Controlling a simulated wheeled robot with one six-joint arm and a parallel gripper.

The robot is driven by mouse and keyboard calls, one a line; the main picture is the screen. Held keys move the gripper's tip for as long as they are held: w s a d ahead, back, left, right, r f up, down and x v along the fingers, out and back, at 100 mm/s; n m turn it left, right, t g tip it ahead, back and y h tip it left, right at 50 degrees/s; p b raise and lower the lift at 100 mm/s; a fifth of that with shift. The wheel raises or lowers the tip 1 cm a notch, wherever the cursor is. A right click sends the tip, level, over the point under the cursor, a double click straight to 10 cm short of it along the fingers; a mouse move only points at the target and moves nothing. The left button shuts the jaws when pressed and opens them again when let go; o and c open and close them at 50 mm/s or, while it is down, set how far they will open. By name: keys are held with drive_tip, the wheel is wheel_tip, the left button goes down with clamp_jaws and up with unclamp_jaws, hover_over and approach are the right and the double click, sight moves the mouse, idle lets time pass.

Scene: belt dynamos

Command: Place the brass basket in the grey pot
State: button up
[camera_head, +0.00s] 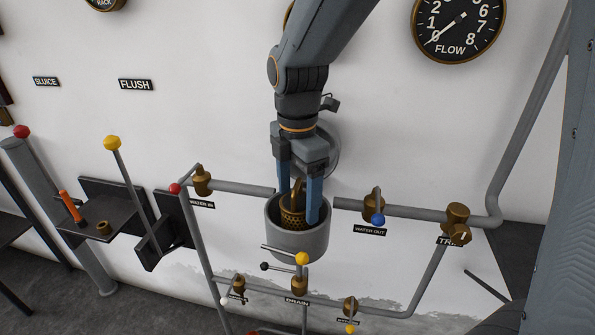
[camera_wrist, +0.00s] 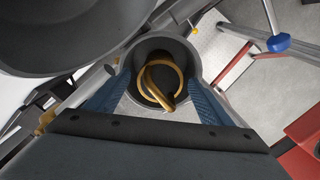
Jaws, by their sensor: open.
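The brass basket (camera_head: 292,214), a mesh cup with an upright handle, sits inside the mouth of the grey pot (camera_head: 303,243). In the wrist view the basket's gold rim and handle (camera_wrist: 158,84) show within the round wall of the pot (camera_wrist: 190,57). My gripper (camera_head: 299,214) points down over the pot, its blue fingers open on either side of the basket's handle. The fingers also flank the basket in the wrist view (camera_wrist: 157,82). Whether the basket rests on the pot's floor is hidden by the pot's wall.
Grey pipes with brass valves run left and right of the pot, including the blue-knobbed water out valve (camera_head: 377,217). Below stands the drain lever with a yellow knob (camera_head: 302,258). A dark shelf (camera_head: 100,215) and a yellow-topped lever (camera_head: 112,143) are at left.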

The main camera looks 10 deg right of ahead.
wheel_tip(320, 180, up, 8)
drive_tip(key=shift+r+b, duration=0.1)
drive_tip(key=shift+b, duration=0.35)
